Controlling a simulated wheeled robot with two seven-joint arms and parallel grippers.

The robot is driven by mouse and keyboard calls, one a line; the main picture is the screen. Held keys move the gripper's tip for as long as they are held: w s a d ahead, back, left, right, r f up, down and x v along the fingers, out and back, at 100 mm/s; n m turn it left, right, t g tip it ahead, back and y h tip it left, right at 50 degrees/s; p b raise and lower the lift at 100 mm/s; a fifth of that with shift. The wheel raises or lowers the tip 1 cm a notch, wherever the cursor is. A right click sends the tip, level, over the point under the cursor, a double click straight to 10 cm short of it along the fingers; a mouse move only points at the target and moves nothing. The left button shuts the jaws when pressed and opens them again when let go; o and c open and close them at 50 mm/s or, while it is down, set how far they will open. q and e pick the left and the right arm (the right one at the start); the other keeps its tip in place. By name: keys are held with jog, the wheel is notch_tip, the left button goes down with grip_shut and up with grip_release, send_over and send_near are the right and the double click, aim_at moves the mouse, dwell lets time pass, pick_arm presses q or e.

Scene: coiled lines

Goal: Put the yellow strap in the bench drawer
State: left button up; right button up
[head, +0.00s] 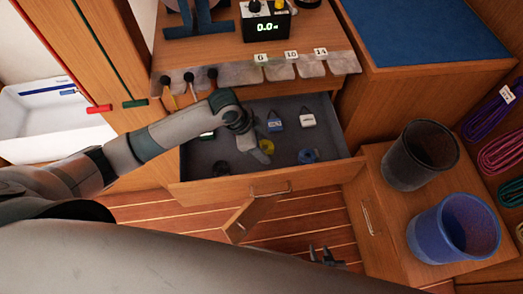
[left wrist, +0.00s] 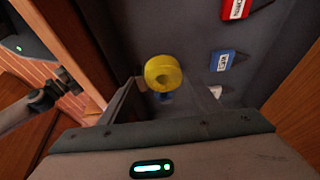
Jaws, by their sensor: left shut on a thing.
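The yellow strap, a small coiled roll (left wrist: 163,75), sits between the fingertips of my left gripper in the left wrist view. The drawer (head: 225,187) is pulled open, with a grey lining. I cannot tell whether the strap touches the drawer floor. My right gripper (head: 325,257) shows small and dark at the bottom of the head view, its fingers apart and empty.
The drawer also holds a blue-tagged block (head: 276,121), a white block (head: 307,119), a blue roll (head: 308,156) and a dark roll (head: 221,168). A black bin (head: 420,155) and a blue bin (head: 455,228) stand at right. A white tray (head: 45,120) is at left.

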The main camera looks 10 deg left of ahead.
pick_arm(q)
notch_tip(320, 180, down, 4)
jog(key=shift+f, duration=0.2)
jog(key=shift+f, duration=0.1)
pick_arm(e)
jog(key=shift+w, duration=0.1)
pick_arm(q)
jog(key=shift+f, duration=1.8)
pick_arm(e)
jog(key=shift+a+r, duration=0.2)
jog(key=shift+a, duration=0.1)
pick_arm(q)
jog(key=shift+f, duration=0.1)
pick_arm(e)
jog(key=shift+f, duration=0.1)
